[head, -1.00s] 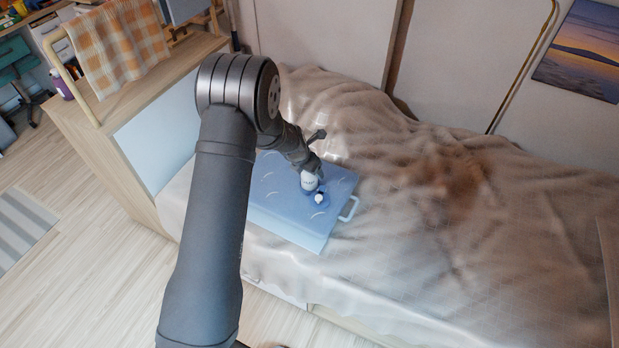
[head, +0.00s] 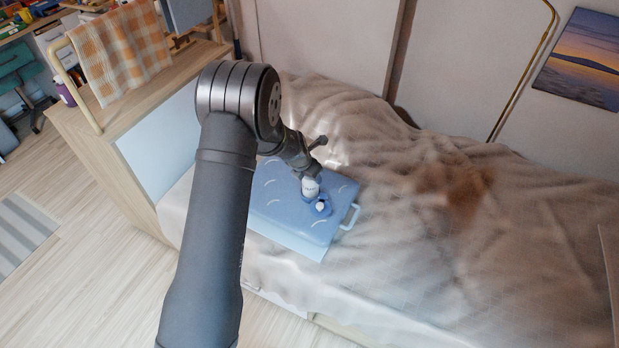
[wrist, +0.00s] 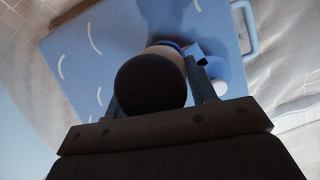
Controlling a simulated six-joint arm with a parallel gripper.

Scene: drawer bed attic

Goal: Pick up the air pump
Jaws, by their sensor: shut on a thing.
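The air pump (head: 311,187) looks like a small white cylinder with a blue base. It stands over a blue slab-like piece with white curved marks (head: 275,190); I cannot tell whether it touches. My gripper (head: 309,172) is above it and shut on it. In the wrist view, the pump's dark round top (wrist: 150,80) sits between my fingers, with its blue lower part behind. A white round cap (head: 321,206) on a blue mount is right beside the pump; it also shows in the wrist view (wrist: 220,86). The pump's far side is hidden.
The blue piece has a pale handle (head: 350,216) on its right and lies on a rumpled beige bed cover (head: 450,235). A wooden cabinet (head: 95,145) with a checked cloth (head: 120,48) stands left. The cover to the right is clear of objects.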

